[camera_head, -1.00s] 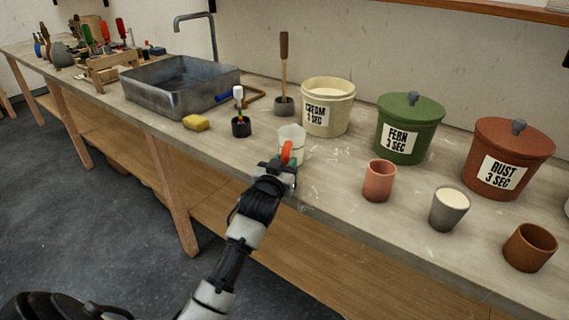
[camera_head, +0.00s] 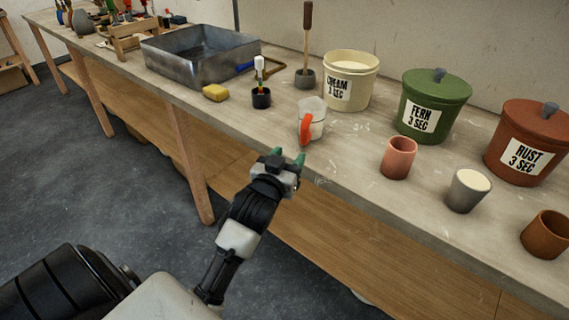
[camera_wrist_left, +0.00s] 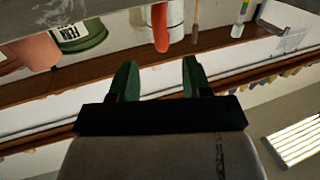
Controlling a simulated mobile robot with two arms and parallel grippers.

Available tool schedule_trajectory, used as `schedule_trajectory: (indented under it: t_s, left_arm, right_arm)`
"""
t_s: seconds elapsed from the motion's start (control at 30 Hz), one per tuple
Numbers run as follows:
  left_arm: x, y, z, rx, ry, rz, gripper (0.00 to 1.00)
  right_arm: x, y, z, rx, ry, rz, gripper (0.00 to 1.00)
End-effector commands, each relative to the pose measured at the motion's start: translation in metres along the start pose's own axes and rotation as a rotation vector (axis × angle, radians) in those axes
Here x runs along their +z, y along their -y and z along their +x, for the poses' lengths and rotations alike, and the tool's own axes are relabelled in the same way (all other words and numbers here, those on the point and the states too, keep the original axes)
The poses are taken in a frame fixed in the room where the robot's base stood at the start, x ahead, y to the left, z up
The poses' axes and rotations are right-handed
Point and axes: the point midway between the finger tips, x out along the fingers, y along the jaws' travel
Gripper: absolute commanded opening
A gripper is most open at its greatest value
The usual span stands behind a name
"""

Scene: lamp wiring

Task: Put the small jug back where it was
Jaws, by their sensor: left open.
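The small jug (camera_head: 315,115) is pale and translucent with an orange-red handle. It stands upright on the bench, in front of the cream bucket, its handle facing the front edge. My left gripper (camera_head: 288,157) is open and empty, in front of the bench edge and apart from the jug. In the left wrist view the jug (camera_wrist_left: 176,14) shows upside down at the top, its handle beyond the open fingers of my left gripper (camera_wrist_left: 159,65). My right gripper is not in view.
Buckets labelled cream (camera_head: 350,82), fern (camera_head: 434,105) and rust (camera_head: 527,143) stand behind. A pink cup (camera_head: 398,158), a grey cup (camera_head: 467,191) and a brown cup (camera_head: 546,235) stand to the right. A black pot (camera_head: 261,98), yellow sponge (camera_head: 215,93) and metal sink (camera_head: 200,57) are left.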

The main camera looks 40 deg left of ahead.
Motion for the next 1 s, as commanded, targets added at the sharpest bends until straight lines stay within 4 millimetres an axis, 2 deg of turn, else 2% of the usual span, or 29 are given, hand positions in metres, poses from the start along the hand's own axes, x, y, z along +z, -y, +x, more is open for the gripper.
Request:
schedule_trajectory:
  t_s: [0.17,0.43,0.5,0.57,0.67,0.7,0.77,0.8,0.87,0.9,0.97,1.0]
  left_arm:
    - [0.0,0.0,-0.018,0.0,0.001,0.0,0.48]
    - [0.001,0.0,-0.021,0.0,0.003,0.0,0.48]
    - [0.01,-0.001,-0.019,0.003,0.022,0.002,0.48]
    - [0.031,-0.004,-0.016,0.011,0.063,0.007,0.48]
    - [0.095,-0.013,-0.011,0.035,0.189,0.024,0.48]
    - [0.13,-0.018,-0.012,0.05,0.256,0.033,0.48]
    - [0.188,-0.026,-0.021,0.074,0.366,0.05,0.48]
    - [0.227,-0.031,-0.03,0.09,0.442,0.063,0.48]
    - [0.284,-0.037,-0.051,0.116,0.553,0.082,0.48]
    - [0.321,-0.041,-0.069,0.133,0.627,0.097,0.48]
    - [0.373,-0.044,-0.102,0.159,0.738,0.119,0.48]
    - [0.405,-0.046,-0.127,0.176,0.81,0.134,0.48]
  right_arm:
    - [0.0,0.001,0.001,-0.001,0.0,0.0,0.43]
    - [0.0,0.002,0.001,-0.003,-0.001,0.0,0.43]
    - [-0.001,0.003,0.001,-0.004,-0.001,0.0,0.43]
    - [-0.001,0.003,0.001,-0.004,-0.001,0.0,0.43]
    - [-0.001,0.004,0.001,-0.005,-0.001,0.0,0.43]
    - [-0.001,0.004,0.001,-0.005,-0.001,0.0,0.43]
    - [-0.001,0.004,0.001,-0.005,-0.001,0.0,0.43]
    - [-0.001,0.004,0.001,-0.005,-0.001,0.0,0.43]
    - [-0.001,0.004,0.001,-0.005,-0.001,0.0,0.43]
    - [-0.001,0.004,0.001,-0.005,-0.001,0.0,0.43]
    - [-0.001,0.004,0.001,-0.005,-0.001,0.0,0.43]
    - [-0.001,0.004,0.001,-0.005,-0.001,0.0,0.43]
